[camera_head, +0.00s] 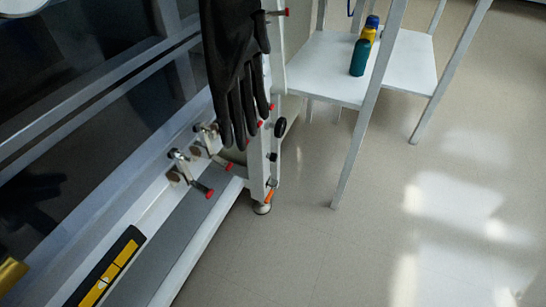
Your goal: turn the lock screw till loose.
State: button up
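No part is plainly recognisable as the lock screw. A round black knob (280,127) sits on the right end of the glovebox frame, beside a hanging black glove (235,70). Two metal clamps with red-tipped handles, a nearer one (190,172) and a farther one (212,145), sit on the front ledge. An orange-red piece (268,195) is low on the frame's corner post. The glove hides part of the frame. My gripper is not in view.
A white table (410,68) with a teal bottle (360,57) and a yellow-and-blue bottle (370,29) stands behind right. A black-and-yellow object (108,272) lies along the ledge. A yellow item (10,273) shows at the left edge. The floor at right is clear.

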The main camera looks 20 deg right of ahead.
aim_at(273, 157)
jog(key=i+z, duration=0.65)
jog(key=z, duration=0.2)
